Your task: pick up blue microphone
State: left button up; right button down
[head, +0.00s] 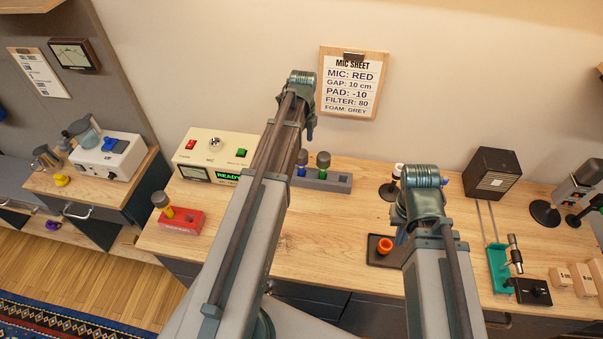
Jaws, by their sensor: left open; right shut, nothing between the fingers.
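The blue microphone (302,163) stands upright in a grey rack (340,182) on the wooden bench, its dark head up and its blue body low in the slot. My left arm partly covers the rack's left end. A green microphone (323,163) stands beside it in the same rack. My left gripper (310,133) is open, above and apart from the blue microphone, mostly hidden behind its own wrist. My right gripper (400,236) is shut and empty, low over the bench at right, largely hidden by its arm.
A cream box (215,155) with a lit READY display is left of the rack. A yellow microphone (162,203) leans in a red holder (182,220). An orange ring (385,246) lies on a dark tray (380,259). A black speaker (491,173) stands at right.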

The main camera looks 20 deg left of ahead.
aim_at(302, 155)
pick_arm(q)
notch_tip(302, 155, down, 5)
jog(key=b, duration=0.3)
jog(key=shift+r, duration=0.2)
jog(key=shift+b, duration=0.3)
jog(key=f+b, duration=0.3)
jog(key=w+f+b, duration=0.1)
jog(key=f+b, duration=0.1)
jog(key=shift+a+f, duration=0.15)
jog(key=shift+a, duration=0.25)
grip_shut()
